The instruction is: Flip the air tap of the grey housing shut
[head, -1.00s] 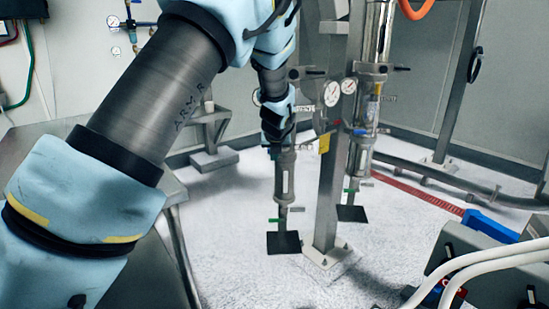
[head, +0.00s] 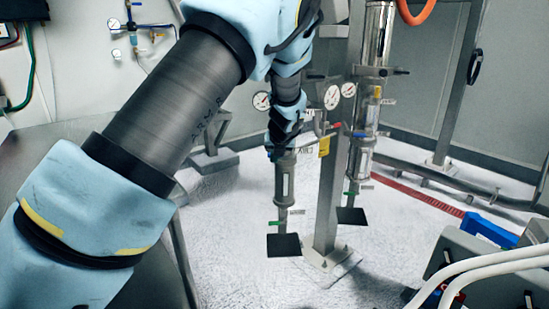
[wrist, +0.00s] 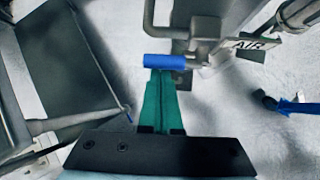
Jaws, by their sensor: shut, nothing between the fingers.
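A blue lever (wrist: 165,60) lies crosswise at the upper middle of the wrist view, on metal pipework, with a tag reading AIR (wrist: 257,42) to its right. My gripper (wrist: 160,75) has its green fingers closed together, with tips at the lever's near side. I cannot tell whether they touch it. In the head view my arm hangs down at the centre, and the fingers are not clear there. A grey metal body (wrist: 205,25) shows beside the lever. I cannot tell the lever's exact turn against the pipe.
A second blue handle (wrist: 292,107) is at the right of the wrist view. A grey panel (wrist: 65,60) stands at left. In the head view a steel post (head: 328,200), pressure gauges (head: 332,97) and a second clear-bodied unit (head: 370,100) stand close by. Open floor (head: 225,235) lies in front.

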